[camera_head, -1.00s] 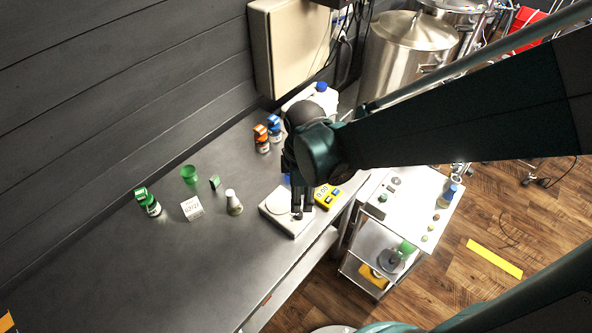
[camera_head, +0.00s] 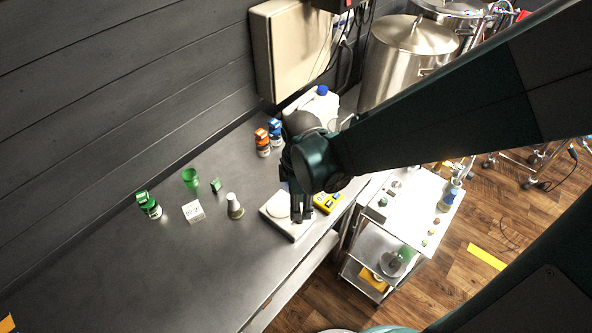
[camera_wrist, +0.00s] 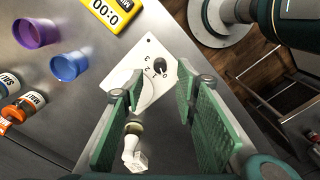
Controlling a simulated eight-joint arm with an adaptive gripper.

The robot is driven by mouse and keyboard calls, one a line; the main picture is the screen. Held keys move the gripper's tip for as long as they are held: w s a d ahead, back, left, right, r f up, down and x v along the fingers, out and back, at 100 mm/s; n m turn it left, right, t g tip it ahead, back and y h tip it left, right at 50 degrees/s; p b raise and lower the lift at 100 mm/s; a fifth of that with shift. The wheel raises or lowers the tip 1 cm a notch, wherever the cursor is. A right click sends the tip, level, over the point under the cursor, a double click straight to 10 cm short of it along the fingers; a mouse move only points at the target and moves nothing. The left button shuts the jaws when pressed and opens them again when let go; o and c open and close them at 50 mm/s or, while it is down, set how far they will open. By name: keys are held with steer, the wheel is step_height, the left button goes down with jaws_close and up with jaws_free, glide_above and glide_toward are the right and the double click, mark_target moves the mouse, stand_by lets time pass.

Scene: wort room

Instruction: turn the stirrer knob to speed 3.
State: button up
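The stirrer (camera_head: 273,214) is a flat white unit on the steel bench. In the wrist view its white top (camera_wrist: 143,52) carries a dark round knob (camera_wrist: 160,66) with printed digits beside it. The knob's pointer is too small to read. My gripper (camera_wrist: 162,80) is open, with two green-padded fingers apart. The knob shows in the gap near the fingertips; I cannot tell whether either finger touches it. In the head view my gripper (camera_head: 302,220) points down over the stirrer's right part and hides the knob.
A yellow timer (camera_head: 328,202) lies close to the stirrer's right. A flask (camera_head: 234,206), a white block (camera_head: 194,211), a green cup (camera_head: 190,179) and capped bottles (camera_head: 262,142) stand left and behind. A cart (camera_head: 413,210) stands to the right. The bench's front left is clear.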

steer(key=shift+f+b, duration=0.35)
steer(key=shift+f, duration=2.8)
steer(key=c, duration=0.9)
